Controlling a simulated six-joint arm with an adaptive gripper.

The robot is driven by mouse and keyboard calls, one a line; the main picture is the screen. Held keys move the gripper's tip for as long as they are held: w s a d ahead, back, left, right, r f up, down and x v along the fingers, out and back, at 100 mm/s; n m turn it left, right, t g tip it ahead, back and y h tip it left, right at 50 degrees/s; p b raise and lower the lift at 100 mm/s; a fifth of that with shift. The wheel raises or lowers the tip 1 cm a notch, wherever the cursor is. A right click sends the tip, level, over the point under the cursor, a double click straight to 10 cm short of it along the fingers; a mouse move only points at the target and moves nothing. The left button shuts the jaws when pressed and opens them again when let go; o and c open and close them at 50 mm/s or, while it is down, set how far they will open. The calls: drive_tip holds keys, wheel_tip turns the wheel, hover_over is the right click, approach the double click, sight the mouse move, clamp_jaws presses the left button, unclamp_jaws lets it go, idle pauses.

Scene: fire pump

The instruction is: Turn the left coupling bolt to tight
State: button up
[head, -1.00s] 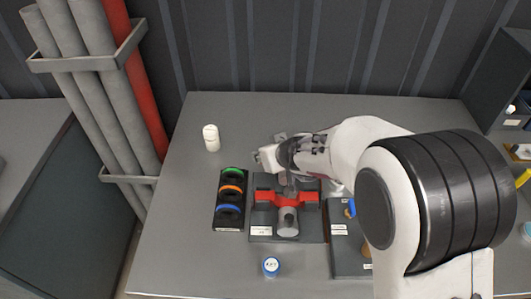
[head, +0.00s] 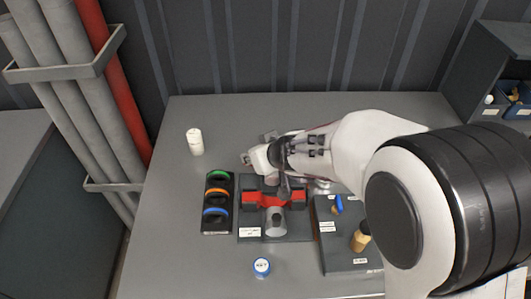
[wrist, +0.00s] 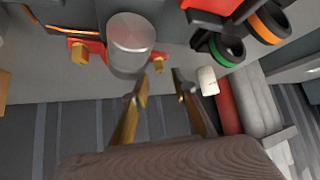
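The red coupling (head: 263,199) with a grey cylinder (head: 276,220) sits on a dark board in the head view. The wrist view shows the round grey cylinder end (wrist: 131,40) between two brass bolts on red lugs. The left coupling bolt (wrist: 158,63), on the side of the rings, is partly seen just beyond my fingertips. The other bolt (wrist: 78,54) is on the far side of the cylinder. My gripper (wrist: 161,82) is open, its two fingers apart with nothing between them. In the head view my wrist hides the bolts. I cannot tell whether a finger touches the left bolt.
A black rack holds green, orange (head: 217,191) and blue rings left of the coupling. A white bottle (head: 195,141) stands at the back left. A dark tray (head: 345,262) with a wooden-looking piece (head: 361,238) lies right.

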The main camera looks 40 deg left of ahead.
drive_tip(key=shift+v, duration=3.9)
drive_tip(key=c, duration=0.3)
drive_tip(key=shift+s+a+f, duration=0.1)
drive_tip(key=shift+s+f, duration=0.05)
drive_tip(key=shift+f, duration=0.1)
drive_tip(key=shift+s+a+n+g+h, duration=1)
drive_tip(key=shift+a+n, duration=1)
drive_tip(key=shift+a, duration=2.5)
drive_tip(key=shift+w+d+f+m+h, duration=0.1)
drive_tip(key=shift+w+d+m+h, duration=0.5)
drive_tip(key=shift+w+d+m, duration=0.35)
drive_tip(key=shift+w+d+f+m+h, duration=0.15)
drive_tip(key=shift+w+d+m+h, duration=0.55)
drive_tip(key=shift+w+m, duration=0.35)
